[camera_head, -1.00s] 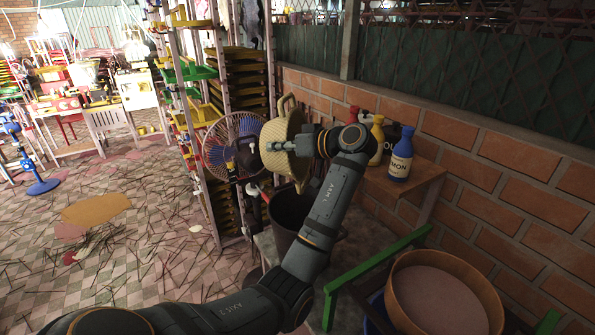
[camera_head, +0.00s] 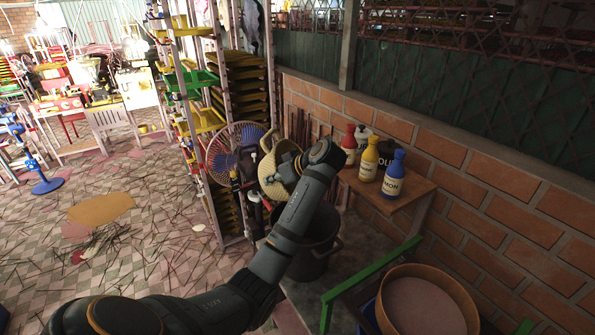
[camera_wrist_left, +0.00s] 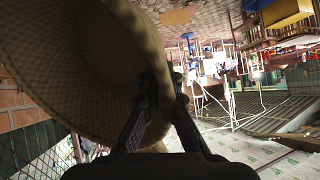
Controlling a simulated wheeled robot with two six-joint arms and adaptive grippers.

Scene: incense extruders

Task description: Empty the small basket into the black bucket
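The small woven basket (camera_head: 267,180) is off the ground, tilted on its side, above and slightly left of the black bucket's mouth. My left gripper (camera_head: 290,166) is at its right side. In the left wrist view the fingers (camera_wrist_left: 153,100) are closed on the basket's rim, and the basket wall (camera_wrist_left: 75,60) fills the left. The black bucket (camera_head: 312,262) stands under my forearm, which hides part of its rim. The bucket's inside is dark, and whether anything is in the basket or bucket cannot be seen. My right gripper is not in view.
A fan (camera_head: 222,155) and rack stand close behind the basket. Several bottles (camera_head: 393,178) stand on a wooden shelf (camera_head: 408,196) against the brick wall at right. A round tub (camera_head: 470,300) and green bar (camera_head: 375,265) lie front right. The floor at left is open.

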